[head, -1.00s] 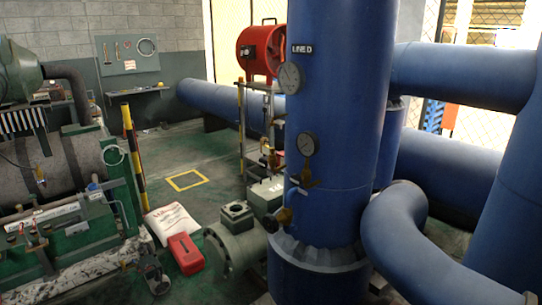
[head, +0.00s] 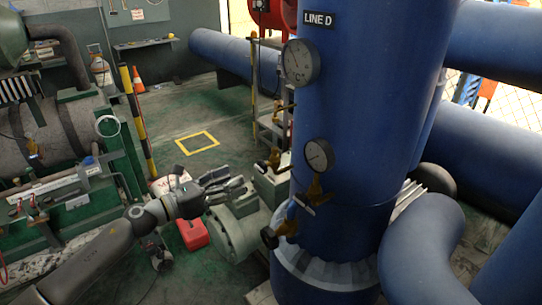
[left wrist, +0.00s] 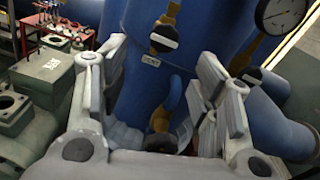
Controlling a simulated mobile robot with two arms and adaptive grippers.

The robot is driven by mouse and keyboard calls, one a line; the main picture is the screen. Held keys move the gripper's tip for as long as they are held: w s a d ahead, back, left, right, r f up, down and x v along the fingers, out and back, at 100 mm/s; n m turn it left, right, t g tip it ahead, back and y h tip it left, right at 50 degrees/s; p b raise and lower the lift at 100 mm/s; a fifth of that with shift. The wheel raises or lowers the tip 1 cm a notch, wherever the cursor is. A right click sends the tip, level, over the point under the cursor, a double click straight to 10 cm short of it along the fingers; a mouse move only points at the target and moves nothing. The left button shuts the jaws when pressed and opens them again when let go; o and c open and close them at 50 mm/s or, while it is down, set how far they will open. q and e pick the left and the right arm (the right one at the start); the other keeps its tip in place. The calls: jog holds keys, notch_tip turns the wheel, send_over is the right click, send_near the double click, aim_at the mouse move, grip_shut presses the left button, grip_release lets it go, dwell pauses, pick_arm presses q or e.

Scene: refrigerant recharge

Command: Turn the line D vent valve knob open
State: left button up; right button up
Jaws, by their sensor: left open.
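The blue LINE D column (head: 365,110) stands right of centre in the head view. A brass valve with a dark, white-striped knob (head: 310,198) sits under its lower gauge; another dark-knobbed brass valve (head: 280,230) sits lower left. In the left wrist view, the vent knob (left wrist: 164,38) is black with a white stripe, above a VENT label (left wrist: 151,61). A second striped knob (left wrist: 252,75) is to its right. I cannot tell surely which head-view valve is the vent. My left gripper (head: 228,185) is open and empty, left of the column, apart from the knobs. It also shows in the left wrist view (left wrist: 162,62).
An upper gauge (head: 300,62) and a lower gauge (head: 319,155) project from the column. A red box (head: 193,234) lies on the floor. A curved blue pipe (head: 425,260) fills the lower right.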

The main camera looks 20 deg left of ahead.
aim_at(260, 168)
pick_arm(q)
jog(key=w+d+p, duration=0.1)
jog(key=w+d+r+p, duration=0.1)
jog(key=w+d, duration=0.1)
jog(key=shift+d, duration=0.1)
jog(key=p+x, duration=0.1)
jog(key=x, duration=0.2)
jog(key=shift+w+f, duration=0.15)
jog(key=shift+w, duration=0.05)
jog(key=shift+x, duration=0.8)
jog(key=shift+w+d+f, duration=0.15)
jog(key=shift+w, duration=0.05)
jog(key=shift+c, duration=1.5)
jog(key=c, duration=0.8)
pick_arm(e)
jog(key=s+r, duration=0.1)
jog(key=r, duration=0.1)
jog(key=s+r, duration=0.1)
jog(key=shift+s+r, duration=0.35)
